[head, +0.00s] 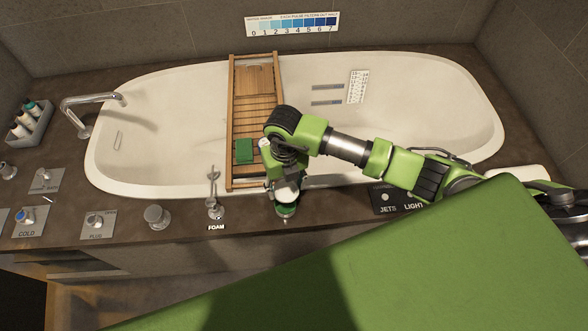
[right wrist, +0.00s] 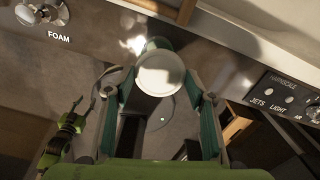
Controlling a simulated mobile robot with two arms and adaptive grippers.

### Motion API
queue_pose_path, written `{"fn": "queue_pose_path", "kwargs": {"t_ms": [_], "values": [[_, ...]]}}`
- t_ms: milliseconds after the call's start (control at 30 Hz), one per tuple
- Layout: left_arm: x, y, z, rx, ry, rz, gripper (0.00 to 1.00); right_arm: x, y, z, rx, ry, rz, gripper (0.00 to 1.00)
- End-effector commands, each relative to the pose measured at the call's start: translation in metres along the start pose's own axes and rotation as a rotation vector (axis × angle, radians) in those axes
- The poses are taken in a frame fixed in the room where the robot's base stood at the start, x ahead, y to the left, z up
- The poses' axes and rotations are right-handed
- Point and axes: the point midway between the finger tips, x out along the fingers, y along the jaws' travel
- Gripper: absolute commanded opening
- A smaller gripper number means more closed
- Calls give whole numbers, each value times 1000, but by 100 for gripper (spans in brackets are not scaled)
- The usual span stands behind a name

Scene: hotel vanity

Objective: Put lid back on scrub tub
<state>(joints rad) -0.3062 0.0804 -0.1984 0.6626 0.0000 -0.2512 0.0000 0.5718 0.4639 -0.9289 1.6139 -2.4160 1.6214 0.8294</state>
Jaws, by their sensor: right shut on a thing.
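My right gripper (head: 285,187) is above the front ledge of the bath and is shut on a round white lid. The lid (right wrist: 160,75) sits between its fingertips in the right wrist view. A green scrub tub (head: 286,211) stands on the ledge just below the gripper in the head view. In the right wrist view a bit of the tub's green (right wrist: 157,43) shows past the lid, and the rest is hidden. I cannot tell if lid and tub touch. My left gripper (right wrist: 83,106) shows only in the right wrist view, with its fingers apart and empty.
A wooden bath tray (head: 240,105) spans the white bathtub (head: 400,75), with a green folded cloth (head: 244,151) on it. The foam tap (head: 215,208) stands left of the tub. A jets and light panel (head: 385,197) is to the right.

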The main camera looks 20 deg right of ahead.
Motion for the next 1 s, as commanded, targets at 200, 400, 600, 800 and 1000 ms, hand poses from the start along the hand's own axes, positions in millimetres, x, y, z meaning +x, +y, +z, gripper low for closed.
{"fn": "queue_pose_path", "kwargs": {"t_ms": [200, 400, 600, 800, 1000], "values": [[-5, -1, 9, 2, -4, 0, 40, 4, 5, -2, 8, 0, -5, 44], [4, 0, 11, 2, -5, 0, 40, 15, 4, -2, 9, 0, -5, 44], [19, 0, 12, 2, -5, 0, 40, 32, 4, -2, 10, 0, -4, 44], [35, 0, 14, 2, -5, 0, 40, 52, 4, -2, 8, -1, -4, 44], [45, 1, 14, 2, -5, 0, 40, 64, 4, -2, 8, -1, -5, 44]]}}
